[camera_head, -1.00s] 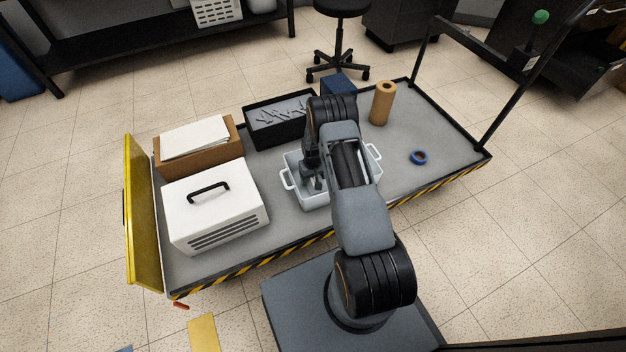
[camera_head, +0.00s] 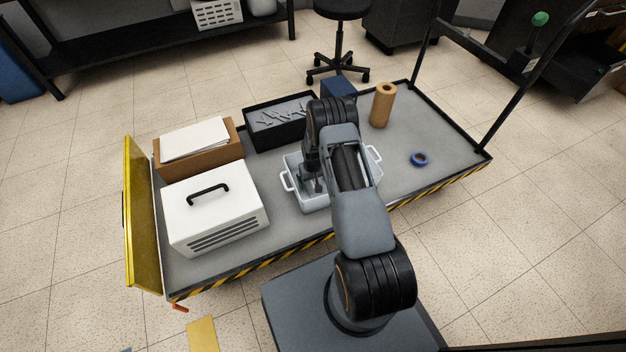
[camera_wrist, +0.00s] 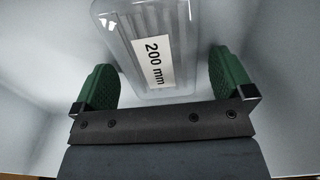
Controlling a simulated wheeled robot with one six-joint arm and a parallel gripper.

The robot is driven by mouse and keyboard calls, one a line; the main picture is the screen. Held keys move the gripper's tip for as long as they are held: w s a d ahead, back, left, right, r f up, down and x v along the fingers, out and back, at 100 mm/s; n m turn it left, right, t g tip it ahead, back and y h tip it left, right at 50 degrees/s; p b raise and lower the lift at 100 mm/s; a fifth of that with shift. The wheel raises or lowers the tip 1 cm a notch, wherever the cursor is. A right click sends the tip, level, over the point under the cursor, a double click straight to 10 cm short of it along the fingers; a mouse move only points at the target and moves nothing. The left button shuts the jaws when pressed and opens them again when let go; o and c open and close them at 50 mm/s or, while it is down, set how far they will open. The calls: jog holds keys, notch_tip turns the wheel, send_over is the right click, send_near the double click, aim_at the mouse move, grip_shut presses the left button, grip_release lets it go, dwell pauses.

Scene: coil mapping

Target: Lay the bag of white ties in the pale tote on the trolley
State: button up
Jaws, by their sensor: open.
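The pale tote (camera_head: 291,184) stands on the grey trolley (camera_head: 430,180) near its front edge, partly hidden by my arm. My gripper (camera_head: 318,186) points down into the tote. In the wrist view, the clear bag of white ties (camera_wrist: 148,40), with a white label reading "200 mm", lies inside the tote. The two green fingertips of my gripper (camera_wrist: 163,85) are apart, one on each side of the bag, with a visible gap to it on both sides. In the head view the bag is hidden or too small to tell.
A white case with a black handle (camera_head: 215,210) and a cardboard box of papers (camera_head: 200,150) stand left of the tote. Behind are a black bin (camera_head: 281,138) and a blue box (camera_head: 338,87). A brown roll (camera_head: 382,105) and blue tape ring (camera_head: 419,160) are right.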

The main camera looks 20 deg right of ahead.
notch_tip(320, 180, up, 12)
jog(key=p, duration=0.4)
notch_tip(320, 180, up, 12)
jog(key=f, duration=0.1)
send_over(308, 184)
jog(key=s+a+r+t, duration=0.1)
jog(key=s+r, duration=0.1)
jog(key=r, duration=0.3)
jog(key=s+a+r, duration=0.2)
jog(key=s+r, duration=0.1)
jog(key=r, duration=0.2)
jog(key=s+a+r+t, duration=0.1)
jog(key=s+a+r, duration=0.1)
jog(key=s+r, duration=0.3)
jog(key=s+a+r, duration=0.2)
jog(key=s+r, duration=0.3)
jog(key=s, duration=0.7)
jog(key=shift+a+r+n+t, duration=0.25)
jog(key=shift+a+n+t, duration=0.05)
jog(key=shift+a+t, duration=0.1)
